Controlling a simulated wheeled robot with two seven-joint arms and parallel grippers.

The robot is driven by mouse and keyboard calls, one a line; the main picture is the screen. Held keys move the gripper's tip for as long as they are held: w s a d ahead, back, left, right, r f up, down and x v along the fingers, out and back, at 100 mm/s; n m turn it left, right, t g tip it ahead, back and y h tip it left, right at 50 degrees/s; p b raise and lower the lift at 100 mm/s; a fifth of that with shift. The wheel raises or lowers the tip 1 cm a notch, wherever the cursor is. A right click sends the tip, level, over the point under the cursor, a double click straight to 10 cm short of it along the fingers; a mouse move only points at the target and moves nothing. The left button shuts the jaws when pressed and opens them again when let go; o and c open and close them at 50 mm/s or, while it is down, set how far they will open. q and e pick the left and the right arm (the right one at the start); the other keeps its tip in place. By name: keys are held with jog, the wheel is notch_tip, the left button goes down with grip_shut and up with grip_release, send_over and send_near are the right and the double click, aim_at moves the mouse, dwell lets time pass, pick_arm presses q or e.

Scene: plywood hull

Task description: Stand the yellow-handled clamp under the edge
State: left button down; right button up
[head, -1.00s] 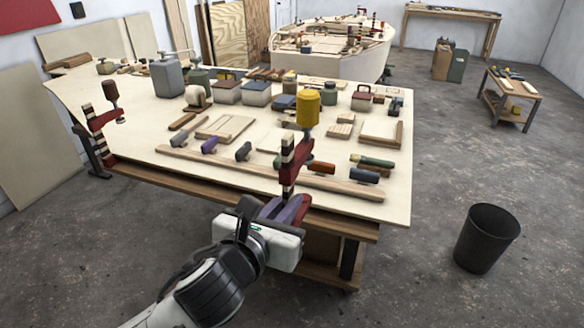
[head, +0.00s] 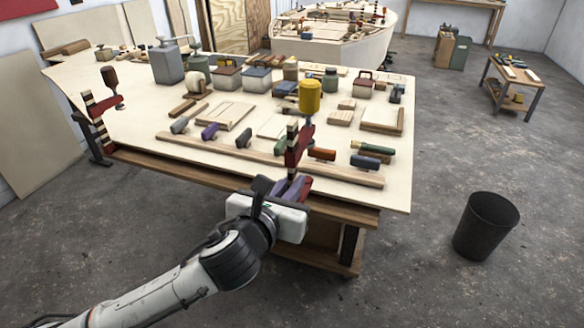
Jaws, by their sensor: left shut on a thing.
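The yellow-handled clamp (head: 296,150) stands roughly upright at the front edge of the plywood panel (head: 230,174). Its yellow handle (head: 310,97) is on top, above the panel, and its red arm and striped bar are below the handle. My left gripper (head: 290,187) is shut on the clamp's lower part, just in front of the edge. The gripper and wrist hide part of the clamp's lower end, so I cannot tell whether its lower jaw is under the edge or touches it. My right gripper is not in view.
A red clamp with a brown handle (head: 109,78) stands at the panel's left edge. A long wooden strip (head: 345,175), small coloured-handled tools and several cans and boxes lie on the panel. A black bin (head: 486,226) stands on the floor at right.

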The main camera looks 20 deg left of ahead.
pick_arm(q)
notch_tip(320, 180, down, 6)
jog(key=b, duration=0.6)
jog(key=shift+r, duration=0.1)
jog(key=shift+w+p, duration=0.15)
jog(key=shift+p, duration=0.15)
jog(key=shift+f, duration=0.2)
dwell(0.5)
jog(key=shift+p, duration=0.5)
dwell(0.3)
